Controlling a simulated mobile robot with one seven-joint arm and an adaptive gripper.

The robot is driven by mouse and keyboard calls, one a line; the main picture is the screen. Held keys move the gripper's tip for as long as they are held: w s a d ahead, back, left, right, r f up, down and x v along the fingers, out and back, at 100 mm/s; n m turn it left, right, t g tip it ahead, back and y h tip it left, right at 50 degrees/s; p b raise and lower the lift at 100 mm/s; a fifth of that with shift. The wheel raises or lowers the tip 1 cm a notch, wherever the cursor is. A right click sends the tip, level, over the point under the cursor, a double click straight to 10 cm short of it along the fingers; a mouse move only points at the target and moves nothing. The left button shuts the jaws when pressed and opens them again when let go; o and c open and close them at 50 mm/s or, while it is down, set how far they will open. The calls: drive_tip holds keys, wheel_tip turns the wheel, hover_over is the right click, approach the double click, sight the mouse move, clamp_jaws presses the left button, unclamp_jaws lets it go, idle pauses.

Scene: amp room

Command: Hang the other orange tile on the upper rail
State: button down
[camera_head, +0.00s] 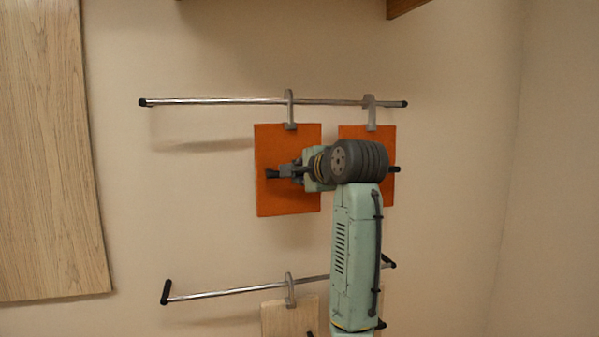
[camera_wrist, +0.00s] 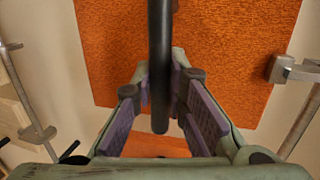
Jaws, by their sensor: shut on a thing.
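Two orange tiles show side by side below the upper rail (camera_head: 220,101), the left tile (camera_head: 287,145) and the right tile (camera_head: 384,142). Each has a grey hook at its top, and the left tile's hook (camera_head: 290,110) overlaps the rail; whether it rests on it I cannot tell. The right tile's hook (camera_head: 370,112) is at the rail near its right end. My gripper (camera_head: 288,172) is in front of the left tile, shut on its black handle (camera_wrist: 160,60). The left tile fills the upper middle of the wrist view (camera_wrist: 220,45). My arm hides part of the right tile.
A lower rail (camera_head: 230,292) carries a pale wooden tile (camera_head: 290,318) on a grey hook. A large wood panel (camera_head: 50,150) is on the wall at left. A wooden shelf edge (camera_head: 405,6) is above. Wall left of the orange tiles is clear.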

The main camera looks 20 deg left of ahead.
idle(0.3)
drive_tip(key=c, duration=1.5)
unclamp_jaws()
